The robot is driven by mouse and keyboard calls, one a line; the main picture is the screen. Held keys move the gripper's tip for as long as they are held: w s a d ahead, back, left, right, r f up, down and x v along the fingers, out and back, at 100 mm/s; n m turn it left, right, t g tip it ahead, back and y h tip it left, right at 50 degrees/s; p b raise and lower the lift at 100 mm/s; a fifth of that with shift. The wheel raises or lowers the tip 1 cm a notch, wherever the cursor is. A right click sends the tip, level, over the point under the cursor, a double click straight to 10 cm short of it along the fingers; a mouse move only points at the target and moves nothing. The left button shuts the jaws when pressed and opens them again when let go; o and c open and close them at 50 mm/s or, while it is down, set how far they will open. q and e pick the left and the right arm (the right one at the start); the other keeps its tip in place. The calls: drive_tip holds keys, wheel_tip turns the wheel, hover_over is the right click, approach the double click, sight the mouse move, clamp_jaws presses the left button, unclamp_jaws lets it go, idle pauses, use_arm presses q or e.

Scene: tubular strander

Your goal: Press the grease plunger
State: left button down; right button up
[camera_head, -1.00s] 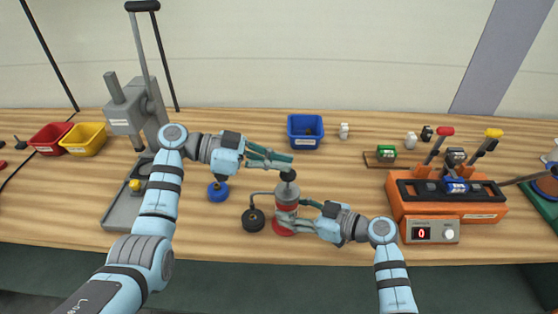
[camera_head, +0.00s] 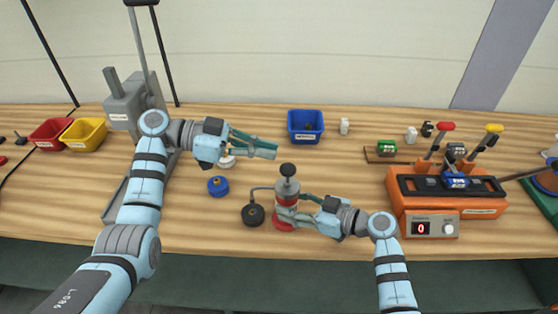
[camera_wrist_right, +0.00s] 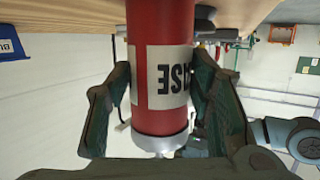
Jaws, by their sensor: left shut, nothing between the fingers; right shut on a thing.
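The grease pump (camera_head: 287,202) is a red and grey cylinder standing upright on the table. Its plunger has a black knob (camera_head: 288,169) on a grey shaft that stands up out of the top. My right gripper (camera_head: 283,214) is shut around the pump's body from the right. The right wrist view shows the red cylinder (camera_wrist_right: 160,28) between both fingers, its label upside down and partly hidden. My left gripper (camera_head: 274,150) is shut and empty, above and slightly left of the knob, apart from it.
A hose joins the pump to a black round part (camera_head: 253,215) on its left. A blue round part (camera_head: 218,186) and a white ring (camera_head: 227,162) lie below my left gripper. A blue bin (camera_head: 305,138) stands behind. An orange lever unit (camera_head: 445,202) is at right.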

use_arm(q)
drive_tip(key=v, duration=0.6)
drive_tip(key=shift+a, duration=0.4)
use_arm(e)
drive_tip(key=o, duration=1.3)
use_arm(q)
drive_tip(key=shift+w, duration=0.1)
